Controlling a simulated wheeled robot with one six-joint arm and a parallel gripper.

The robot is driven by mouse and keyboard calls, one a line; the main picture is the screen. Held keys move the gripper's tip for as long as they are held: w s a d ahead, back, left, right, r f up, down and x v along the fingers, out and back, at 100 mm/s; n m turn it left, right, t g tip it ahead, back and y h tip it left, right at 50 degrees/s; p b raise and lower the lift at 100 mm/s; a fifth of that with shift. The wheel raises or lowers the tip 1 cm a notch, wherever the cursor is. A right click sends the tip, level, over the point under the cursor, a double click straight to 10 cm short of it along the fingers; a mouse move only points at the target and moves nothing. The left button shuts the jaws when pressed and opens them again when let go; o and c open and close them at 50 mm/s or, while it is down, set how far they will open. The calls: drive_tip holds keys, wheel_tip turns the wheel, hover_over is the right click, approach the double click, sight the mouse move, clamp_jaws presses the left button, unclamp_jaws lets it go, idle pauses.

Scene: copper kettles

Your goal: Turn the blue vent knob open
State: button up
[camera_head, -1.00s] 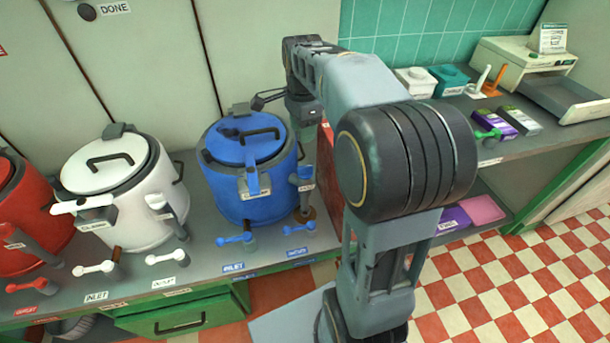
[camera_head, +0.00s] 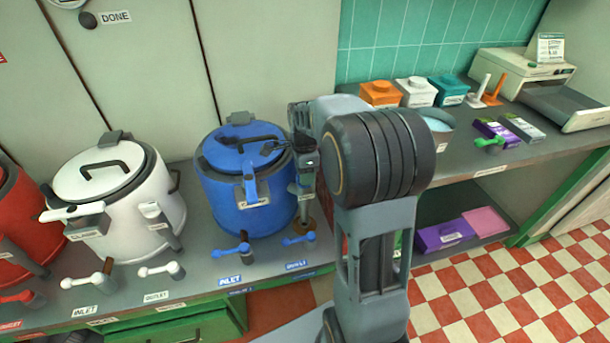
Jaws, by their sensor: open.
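The blue kettle (camera_head: 238,208) stands on the counter with its blue lid (camera_head: 225,152) on. A blue lever (camera_head: 250,188) sits on its front above a small label too blurred to read. I cannot read which control is marked as the vent.
Blue levers labelled inlet (camera_head: 232,251) and outlet (camera_head: 299,239) stand in front of the kettle. A white kettle (camera_head: 125,205) is close on the left, with a red one (camera_head: 15,225) beyond. Orange, white and teal boxes (camera_head: 448,88) stand on the right-hand counter.

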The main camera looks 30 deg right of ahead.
drive_tip(key=shift+f, duration=0.35)
clamp_jaws()
idle(0.3)
